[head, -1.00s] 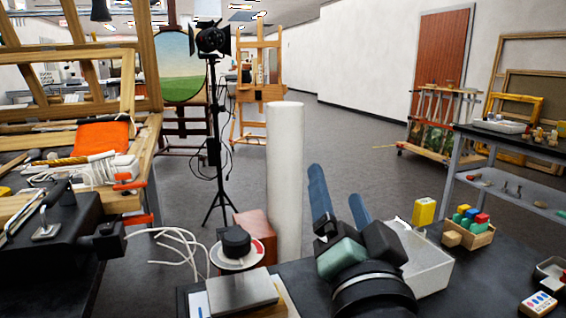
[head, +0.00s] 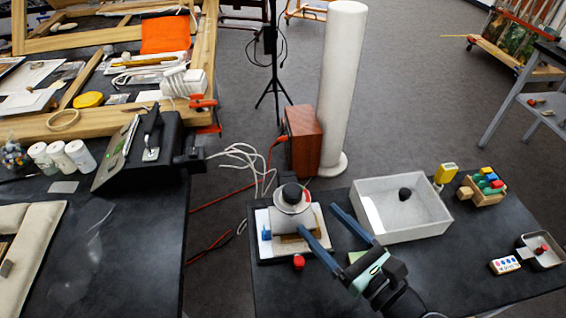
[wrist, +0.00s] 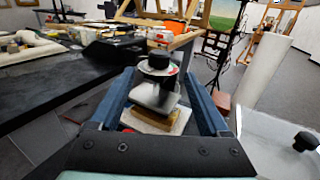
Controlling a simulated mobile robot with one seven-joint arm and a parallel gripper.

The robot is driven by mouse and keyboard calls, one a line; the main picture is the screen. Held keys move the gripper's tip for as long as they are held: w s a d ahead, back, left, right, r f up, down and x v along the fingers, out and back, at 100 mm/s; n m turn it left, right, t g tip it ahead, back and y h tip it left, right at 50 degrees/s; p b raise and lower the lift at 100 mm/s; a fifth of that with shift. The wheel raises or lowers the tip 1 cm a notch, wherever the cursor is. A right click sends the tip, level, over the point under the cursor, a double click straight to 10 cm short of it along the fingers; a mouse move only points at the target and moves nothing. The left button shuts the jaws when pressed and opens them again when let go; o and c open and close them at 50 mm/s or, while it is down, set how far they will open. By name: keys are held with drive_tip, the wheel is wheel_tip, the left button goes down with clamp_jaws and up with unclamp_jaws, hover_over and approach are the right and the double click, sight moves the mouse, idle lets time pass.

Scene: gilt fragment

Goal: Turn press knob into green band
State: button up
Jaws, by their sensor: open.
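The press (head: 290,212) stands on a white base on the dark table, with a black knob (head: 291,192) over a pale round dial. In the wrist view the knob (wrist: 158,61) sits upright on the dial (wrist: 160,73), whose rim shows a green band and a red part at the right. Which way the knob's pointer faces is too small to tell. My gripper (head: 319,218) is open and empty, its blue fingers pointing at the press from the front right. In the wrist view the press lies between and beyond the fingers (wrist: 160,80), with no clear contact.
A white tray (head: 440,215) with a black knob-like piece (head: 405,193) stands right of the press. A red knob (head: 298,262) is at the press's front. A white column (head: 342,90) and reddish box (head: 303,135) stand behind. A black device (head: 150,160) is on the left table.

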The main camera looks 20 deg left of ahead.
sight(286, 186)
drive_tip(key=x, duration=1.3)
drive_tip(key=shift+p, duration=0.3)
clamp_jaws()
